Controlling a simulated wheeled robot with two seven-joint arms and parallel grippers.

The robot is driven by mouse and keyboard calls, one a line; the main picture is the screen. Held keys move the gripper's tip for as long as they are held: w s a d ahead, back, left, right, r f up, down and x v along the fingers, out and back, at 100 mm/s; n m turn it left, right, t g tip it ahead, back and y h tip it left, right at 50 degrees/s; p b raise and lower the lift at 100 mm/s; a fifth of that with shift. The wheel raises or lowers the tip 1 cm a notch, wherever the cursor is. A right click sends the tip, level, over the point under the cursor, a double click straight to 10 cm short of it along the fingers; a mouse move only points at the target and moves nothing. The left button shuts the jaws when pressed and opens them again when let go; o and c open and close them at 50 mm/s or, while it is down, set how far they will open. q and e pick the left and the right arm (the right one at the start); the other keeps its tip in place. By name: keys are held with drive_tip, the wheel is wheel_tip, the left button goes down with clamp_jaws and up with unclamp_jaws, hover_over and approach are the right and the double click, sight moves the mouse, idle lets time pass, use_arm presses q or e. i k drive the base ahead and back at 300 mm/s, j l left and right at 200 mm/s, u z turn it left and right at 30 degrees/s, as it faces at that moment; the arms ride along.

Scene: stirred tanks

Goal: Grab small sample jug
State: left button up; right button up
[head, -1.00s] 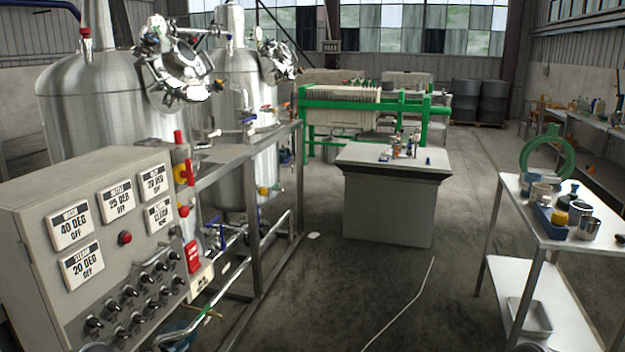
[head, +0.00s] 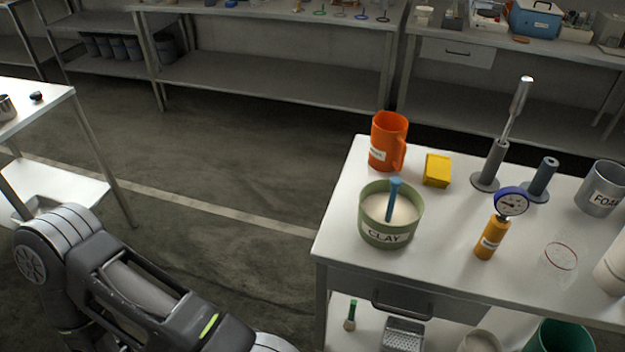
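An orange jug (head: 388,142) with a handle on its right and a small white label stands upright at the back left of the white table. The label is too small to read, so I cannot tell for sure that it is the sample jug. A clear glass vessel (head: 559,258) with a red ring stands near the right front of the same table. A grey metal jug (head: 602,187) with a label starting "FOA" stands at the right edge of the view. Neither of my grippers shows. One of my arms crosses the lower left, apart from the table.
The white table (head: 345,225) also holds a green tub (head: 391,222) marked CLAY, a yellow block (head: 437,170), an orange gauge (head: 492,239) and grey stands (head: 489,166). Benches (head: 275,85) line the back. Open floor (head: 215,175) lies left of the table.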

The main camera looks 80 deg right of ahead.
sight(562, 255)
drive_tip(key=z, duration=4.45)
